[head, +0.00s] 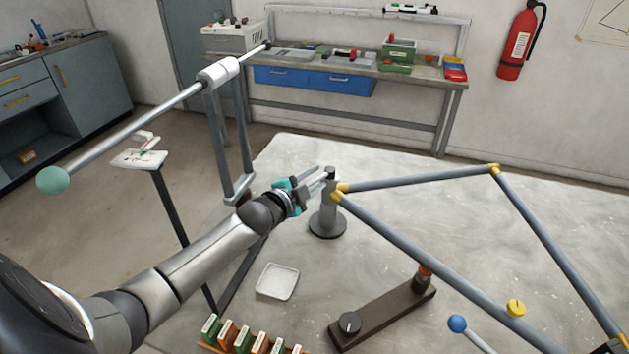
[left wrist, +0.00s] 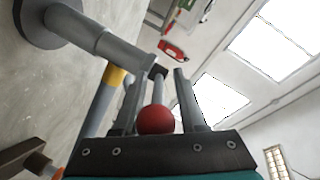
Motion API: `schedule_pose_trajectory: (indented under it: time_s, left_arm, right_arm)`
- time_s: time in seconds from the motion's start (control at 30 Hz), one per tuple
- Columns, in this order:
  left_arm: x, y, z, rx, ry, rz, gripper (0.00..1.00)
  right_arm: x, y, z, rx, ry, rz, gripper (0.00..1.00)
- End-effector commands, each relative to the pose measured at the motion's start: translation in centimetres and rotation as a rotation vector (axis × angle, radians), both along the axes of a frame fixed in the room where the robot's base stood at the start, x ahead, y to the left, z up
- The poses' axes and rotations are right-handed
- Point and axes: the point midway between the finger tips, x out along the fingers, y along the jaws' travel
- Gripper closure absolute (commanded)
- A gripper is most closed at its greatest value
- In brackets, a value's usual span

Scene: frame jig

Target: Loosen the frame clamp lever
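The frame clamp (head: 327,220) is a grey post on a round dark base, standing at the left corner of the tube frame (head: 420,180). Its grey body shows in the left wrist view (left wrist: 98,40). The clamp lever, a thin rod with a red ball knob (left wrist: 156,119), runs from the dark end of the clamp body toward my palm. My left gripper (head: 320,178) is at the clamp top. In the left wrist view its two fingers (left wrist: 158,95) stand apart on either side of the lever and knob, with a visible gap on the right. My right gripper is not in view.
A long rod with a teal ball (head: 52,180) stands on a post at left. A white tray (head: 277,281), a dark bar with a dial (head: 385,312), a blue-knobbed lever (head: 457,323) and several coloured blocks (head: 250,338) are near the front. The table (head: 410,225) inside the frame is mostly clear.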

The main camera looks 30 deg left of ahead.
Motion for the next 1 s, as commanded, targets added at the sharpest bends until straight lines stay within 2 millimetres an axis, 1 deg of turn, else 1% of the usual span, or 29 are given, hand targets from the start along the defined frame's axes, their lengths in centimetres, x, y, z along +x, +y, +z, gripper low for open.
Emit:
schedule_pose_trajectory:
  time_s: [0.3, 0.47, 1.0]
  left_arm:
    - [-0.2, 0.0, -0.1, 0.001, 0.003, 0.000, 0.55]
    - [-1.2, 0.0, 0.0, 0.001, 0.005, -0.001, 0.55]
    - [-8.6, 0.1, 1.7, 0.001, 0.005, 0.000, 0.55]
  right_arm:
    - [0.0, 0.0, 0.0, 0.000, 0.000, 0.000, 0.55]
    - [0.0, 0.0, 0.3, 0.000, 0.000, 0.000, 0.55]
    - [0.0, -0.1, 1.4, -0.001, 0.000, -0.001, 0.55]
